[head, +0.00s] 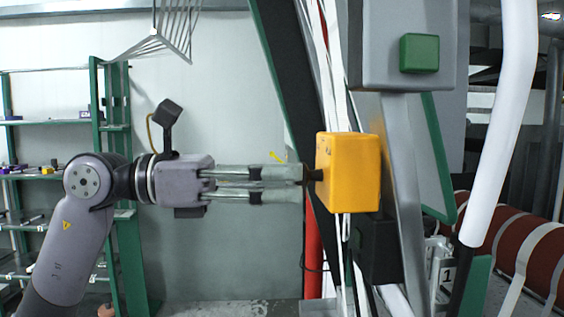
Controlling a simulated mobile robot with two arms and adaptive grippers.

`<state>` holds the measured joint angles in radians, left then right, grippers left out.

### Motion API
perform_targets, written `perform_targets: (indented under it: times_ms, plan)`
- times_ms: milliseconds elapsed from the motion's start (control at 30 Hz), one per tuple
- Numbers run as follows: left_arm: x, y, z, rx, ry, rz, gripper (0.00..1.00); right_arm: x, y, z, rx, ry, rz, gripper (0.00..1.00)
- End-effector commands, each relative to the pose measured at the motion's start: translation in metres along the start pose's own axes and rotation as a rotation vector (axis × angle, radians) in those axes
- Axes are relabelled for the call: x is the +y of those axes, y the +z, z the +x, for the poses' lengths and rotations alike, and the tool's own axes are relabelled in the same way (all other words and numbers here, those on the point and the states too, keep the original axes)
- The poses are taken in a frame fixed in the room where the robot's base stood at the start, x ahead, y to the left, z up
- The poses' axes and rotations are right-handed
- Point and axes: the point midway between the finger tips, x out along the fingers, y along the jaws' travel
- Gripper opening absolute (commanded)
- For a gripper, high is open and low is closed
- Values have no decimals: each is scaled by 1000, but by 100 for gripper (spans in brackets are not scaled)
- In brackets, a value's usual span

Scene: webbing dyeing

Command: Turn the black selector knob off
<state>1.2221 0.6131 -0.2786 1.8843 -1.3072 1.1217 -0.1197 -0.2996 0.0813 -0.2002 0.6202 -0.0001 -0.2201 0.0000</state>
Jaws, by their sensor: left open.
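A yellow control box (336,182) is mounted on the machine right of centre in the head view. The black selector knob (314,174) sticks out from its left side and is partly hidden by my fingertips. My left gripper (302,184) comes in from the left, with its two long fingers pointing right at the knob. The fingers are close together with a narrow gap, and their tips are at the knob; I cannot tell whether they touch it. My right gripper is not in view.
A grey panel with a green button (419,53) is above the yellow box. White webbing strands (338,65) run behind the box, and a white pipe (505,120) is at right. Green shelving (112,150) stands at far left. Open wall space lies behind my gripper.

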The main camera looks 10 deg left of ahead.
Motion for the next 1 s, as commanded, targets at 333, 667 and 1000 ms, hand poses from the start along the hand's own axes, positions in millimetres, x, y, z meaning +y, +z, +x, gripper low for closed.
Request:
perform_targets:
  times_ms: [333,667,1000]
  plan:
    - [0,-1,8,0,1,0,48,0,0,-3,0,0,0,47]
    - [0,0,7,0,1,1,29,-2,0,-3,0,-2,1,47]
    - [0,0,7,0,1,1,7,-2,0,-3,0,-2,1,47]
